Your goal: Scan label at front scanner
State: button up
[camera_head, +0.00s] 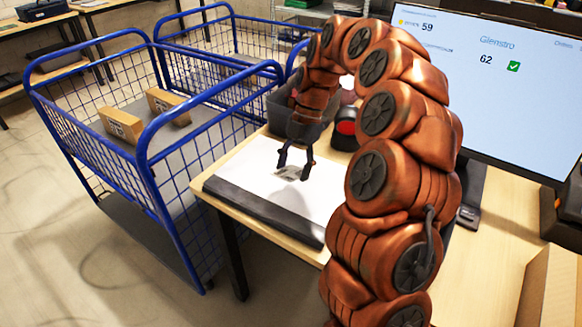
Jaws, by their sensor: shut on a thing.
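My gripper (294,171) hangs fingers-down over a flat white surface (258,168) with a thick dark front edge. Its fingers hold something that I cannot make out clearly against the white. A small grey marked patch (288,171), possibly a label, shows by the fingertips. I cannot tell whether the held thing touches the surface. A black device with a red face (345,127), which looks like a scanner, stands on the table behind and right of the gripper. My arm partly covers the area beside it.
A dark grey bin (280,111) stands behind the gripper. A monitor (497,90) at right shows "62" with a green check. Blue wire carts (155,149) stand at left; one holds cardboard boxes (120,124). An open carton (552,287) sits at the lower right.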

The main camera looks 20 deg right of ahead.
jog(key=w+d+f, duration=0.1)
jog(key=d, duration=0.2)
jog(key=w+d+f+p, duration=0.1)
jog(key=w+d+f, duration=0.1)
jog(key=d, duration=0.1)
jog(key=w+d+f+p, duration=0.1)
jog(key=w+d, duration=0.1)
jog(key=d, duration=0.1)
jog(key=shift+f, duration=0.15)
dwell(0.5)
jog(key=s+a+r+b, duration=0.2)
jog(key=s+a+r, duration=0.4)
jog(key=s+r, duration=0.1)
jog(key=shift+s+r, duration=0.35)
jog(key=shift+r, duration=0.15)
jog(key=shift+w, duration=0.1)
